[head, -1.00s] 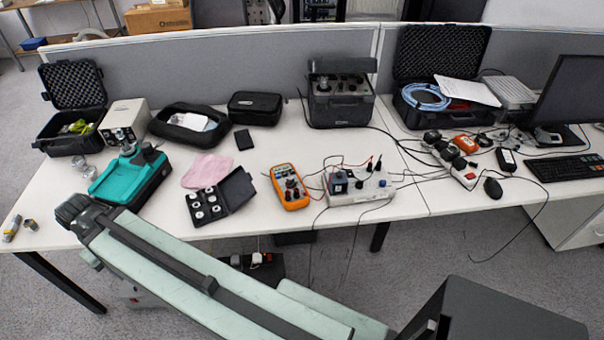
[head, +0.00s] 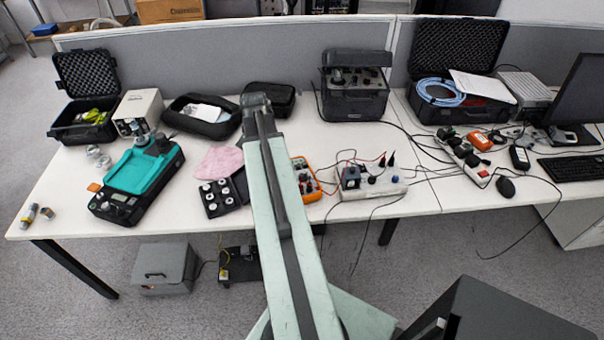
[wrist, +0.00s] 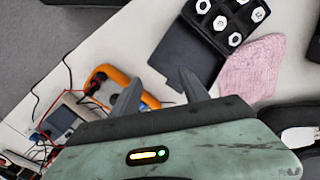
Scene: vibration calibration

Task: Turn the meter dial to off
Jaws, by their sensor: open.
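The meter is an orange handheld multimeter (head: 302,164) lying on the white table. In the head view my arm covers its left part, and I cannot make out the dial's setting. In the wrist view the orange meter (wrist: 104,73) shows behind my left finger, partly covered by my gripper; its dial cannot be made out. My gripper (wrist: 160,75) is open, with its two fingers spread and nothing between them. The fingers are not clear in the head view, where the arm's end lies over the table, beyond the meter.
A black case of white round pieces (head: 212,208) and a pink cloth (head: 220,162) lie left of the meter. A white box with wires (head: 380,188) stands to its right. A teal device (head: 140,170) is further left. A dark instrument (head: 354,100) stands behind.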

